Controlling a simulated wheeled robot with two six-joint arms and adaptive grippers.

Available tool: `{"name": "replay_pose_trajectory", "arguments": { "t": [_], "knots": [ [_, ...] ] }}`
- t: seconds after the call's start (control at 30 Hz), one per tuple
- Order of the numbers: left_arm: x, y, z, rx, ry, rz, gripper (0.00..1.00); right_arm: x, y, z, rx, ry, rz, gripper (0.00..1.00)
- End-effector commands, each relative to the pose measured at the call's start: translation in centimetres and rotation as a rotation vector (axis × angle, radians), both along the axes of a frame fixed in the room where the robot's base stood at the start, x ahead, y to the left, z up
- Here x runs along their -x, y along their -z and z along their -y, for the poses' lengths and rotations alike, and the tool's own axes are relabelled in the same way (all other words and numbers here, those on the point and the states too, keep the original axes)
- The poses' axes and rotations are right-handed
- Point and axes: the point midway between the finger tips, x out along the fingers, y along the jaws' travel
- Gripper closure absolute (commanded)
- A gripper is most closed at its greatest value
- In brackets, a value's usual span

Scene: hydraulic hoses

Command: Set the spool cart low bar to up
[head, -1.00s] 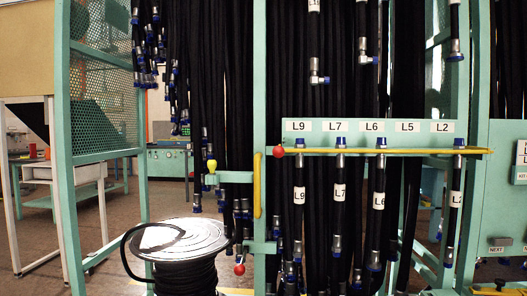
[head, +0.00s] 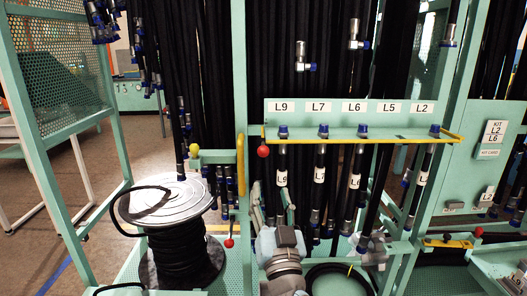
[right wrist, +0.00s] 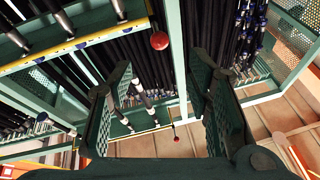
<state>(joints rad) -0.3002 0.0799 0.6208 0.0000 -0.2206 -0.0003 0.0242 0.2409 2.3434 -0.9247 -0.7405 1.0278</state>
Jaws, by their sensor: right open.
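The spool cart holds a black hose spool (head: 180,252) with a pale top disc at the left of the head view. By its right side a red ball knob (head: 229,242) sits low, at the lower end of a short upright piece; I take this for the low bar, pointing down. A yellow ball knob (head: 194,149) stands higher up. My right gripper (head: 270,200) is upright in front of the hoses, right of the red knob. In the right wrist view its dark green fingers (right wrist: 168,105) are apart, with nothing gripped. My left gripper is not in view.
A green shelf with a yellow edge (head: 380,138) and another red ball (head: 262,151) at its left end holds labelled hoses above my right gripper. A coiled black hose (head: 340,268) lies low, right of my arm. Open floor shows at the far left.

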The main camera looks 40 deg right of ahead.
Motion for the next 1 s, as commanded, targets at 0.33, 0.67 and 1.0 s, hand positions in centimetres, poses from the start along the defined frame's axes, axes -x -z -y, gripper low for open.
{"name": "replay_pose_trajectory", "arguments": {
  "t": [0.33,0.67,1.0],
  "knots": [
    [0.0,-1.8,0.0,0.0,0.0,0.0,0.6,-5.7,-3.5,3.5,0.001,0.004,0.016,0.54],
    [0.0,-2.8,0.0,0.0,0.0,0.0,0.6,-10.8,-5.6,6.5,0.0,0.001,0.014,0.54],
    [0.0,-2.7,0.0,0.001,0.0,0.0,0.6,-11.2,-5.6,6.7,-0.001,0.0,0.013,0.59]
  ]
}}
